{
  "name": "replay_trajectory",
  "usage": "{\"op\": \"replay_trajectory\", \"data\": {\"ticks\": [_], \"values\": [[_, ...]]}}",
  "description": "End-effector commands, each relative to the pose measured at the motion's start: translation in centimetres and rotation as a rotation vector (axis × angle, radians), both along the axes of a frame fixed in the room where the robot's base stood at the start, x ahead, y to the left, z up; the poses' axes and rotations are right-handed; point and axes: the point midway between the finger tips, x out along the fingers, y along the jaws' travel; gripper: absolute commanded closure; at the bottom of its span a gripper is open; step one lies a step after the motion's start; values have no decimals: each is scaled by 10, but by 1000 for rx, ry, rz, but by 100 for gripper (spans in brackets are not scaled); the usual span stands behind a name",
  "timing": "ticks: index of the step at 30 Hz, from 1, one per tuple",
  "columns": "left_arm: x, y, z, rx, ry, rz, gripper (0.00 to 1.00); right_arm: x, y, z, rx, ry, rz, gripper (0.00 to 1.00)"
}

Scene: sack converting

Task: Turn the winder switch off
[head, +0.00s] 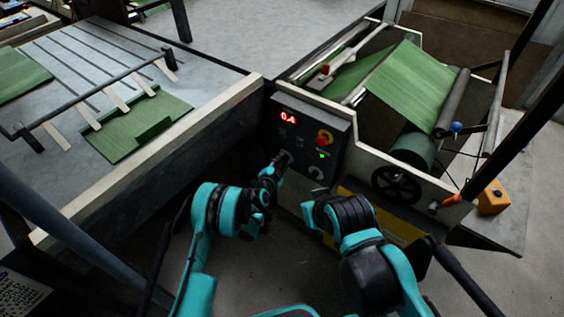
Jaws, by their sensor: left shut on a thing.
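The dark control panel (305,136) is on the front of the machine. It has a red display (288,116), a red and yellow stop button (324,137), a green light (322,155) and a round knob (316,173) at its lower right. My left gripper (281,162) is at the lower left of the panel, shut on the switch there, which I take to be the winder switch. The fingers mostly hide this switch, so its setting cannot be read.
A green sheet roll (413,85) runs over rollers to the right of the panel. A black handwheel (396,184) and an orange box (493,198) are lower right. On the left, a grey table (75,60) holds green sheets. Grey floor is open below the panel.

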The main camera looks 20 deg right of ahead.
Motion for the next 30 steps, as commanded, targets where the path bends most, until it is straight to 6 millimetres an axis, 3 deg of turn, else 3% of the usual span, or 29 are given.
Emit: {"op": "replay_trajectory", "data": {"ticks": [30], "values": [[4, 2, 2, -423, 537, 1, 100, 0, 0, 0, 0, 0, 0, 100]]}}
